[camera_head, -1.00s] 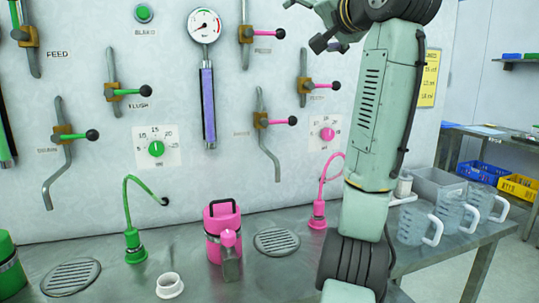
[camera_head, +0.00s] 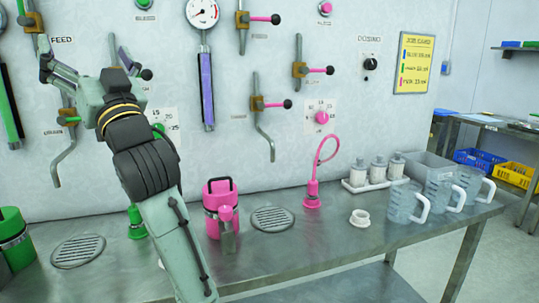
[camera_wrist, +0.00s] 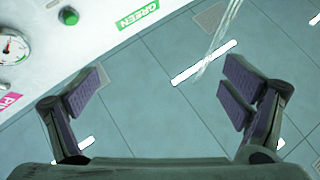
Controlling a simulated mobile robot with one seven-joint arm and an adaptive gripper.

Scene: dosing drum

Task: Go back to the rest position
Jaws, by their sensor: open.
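My gripper (camera_head: 84,52) is raised at the left of the head view, in front of the wall panel, with its arm rising from the bottom of the picture. Its fingers are spread apart. In the wrist view my gripper (camera_wrist: 163,88) is also open, with nothing between the fingers; tiled surface shows behind them. The arm hides part of the green spout and of the green valve and dial area.
A pink canister (camera_head: 220,205) stands on the steel bench (camera_head: 310,248) between two drain grates. A pink spout (camera_head: 313,190), a white ring (camera_head: 360,218), bottles (camera_head: 378,172) and clear jugs (camera_head: 405,203) stand to the right. Valve levers (camera_head: 262,105) stick out from the wall.

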